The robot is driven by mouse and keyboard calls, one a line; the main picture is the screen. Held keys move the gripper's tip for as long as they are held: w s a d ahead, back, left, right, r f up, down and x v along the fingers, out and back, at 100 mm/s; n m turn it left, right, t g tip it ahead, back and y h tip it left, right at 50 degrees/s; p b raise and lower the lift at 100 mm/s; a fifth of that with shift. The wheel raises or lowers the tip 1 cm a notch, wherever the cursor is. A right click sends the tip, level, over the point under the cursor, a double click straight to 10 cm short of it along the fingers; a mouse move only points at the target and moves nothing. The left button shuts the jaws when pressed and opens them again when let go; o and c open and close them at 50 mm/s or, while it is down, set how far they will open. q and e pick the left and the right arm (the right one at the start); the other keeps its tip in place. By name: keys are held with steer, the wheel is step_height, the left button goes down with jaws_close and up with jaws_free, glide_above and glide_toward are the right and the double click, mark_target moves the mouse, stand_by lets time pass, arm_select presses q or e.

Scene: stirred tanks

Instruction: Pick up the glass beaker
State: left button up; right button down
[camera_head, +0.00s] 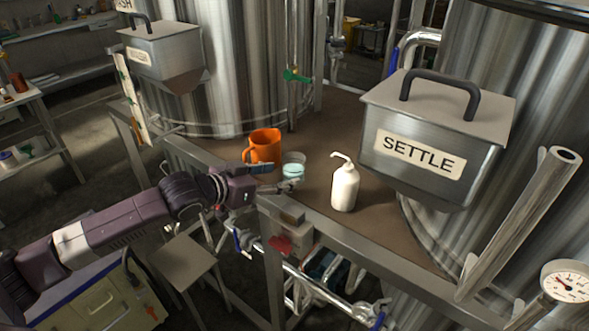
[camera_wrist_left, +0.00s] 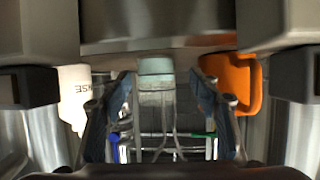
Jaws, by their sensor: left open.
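The glass beaker (camera_head: 293,166) stands on the brown platform and holds pale blue liquid. It is beside the orange jug and left of the white pump bottle. In the left wrist view the beaker (camera_wrist_left: 156,82) shows between and beyond my two fingers. My left gripper (camera_head: 277,178) is open, just in front of the beaker at the platform's front edge. It also shows open in the left wrist view (camera_wrist_left: 163,100), with nothing held. One finger partly overlaps the beaker's area in the head view; I cannot tell whether they touch. My right gripper is not in view.
The orange jug (camera_head: 264,146) stands close to the beaker's left. A white pump bottle (camera_head: 345,187) stands to its right. A metal box marked SETTLE (camera_head: 430,150) hangs further right. Large steel tanks (camera_head: 240,80) rise behind. A metal rail (camera_head: 350,237) runs along the front edge.

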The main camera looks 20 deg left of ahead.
mark_target(286, 173)
arm_select(q)
steer(key=shift+w+d, duration=0.3)
steer(key=shift+w, duration=0.1)
steer(key=p+x, duration=0.1)
steer(key=x, duration=0.2)
steer(key=shift+w+d+p, duration=0.25)
steer(key=shift+d+p, duration=0.1)
steer(key=shift+d, duration=0.05)
steer(key=shift+w+d+f, duration=0.2)
steer(key=shift+w+f, duration=0.05)
steer(key=shift+w, duration=0.25)
steer(key=shift+f, duration=0.1)
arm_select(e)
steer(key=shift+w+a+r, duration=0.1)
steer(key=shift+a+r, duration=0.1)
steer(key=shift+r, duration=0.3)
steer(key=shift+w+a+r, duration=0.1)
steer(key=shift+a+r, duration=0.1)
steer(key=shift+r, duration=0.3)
arm_select(q)
steer(key=shift+c, duration=0.2)
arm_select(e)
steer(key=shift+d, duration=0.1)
arm_select(q)
steer(key=c, duration=1.3)
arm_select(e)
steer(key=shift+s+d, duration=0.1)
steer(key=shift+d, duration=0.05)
arm_select(q)
steer(key=shift+r, duration=0.2)
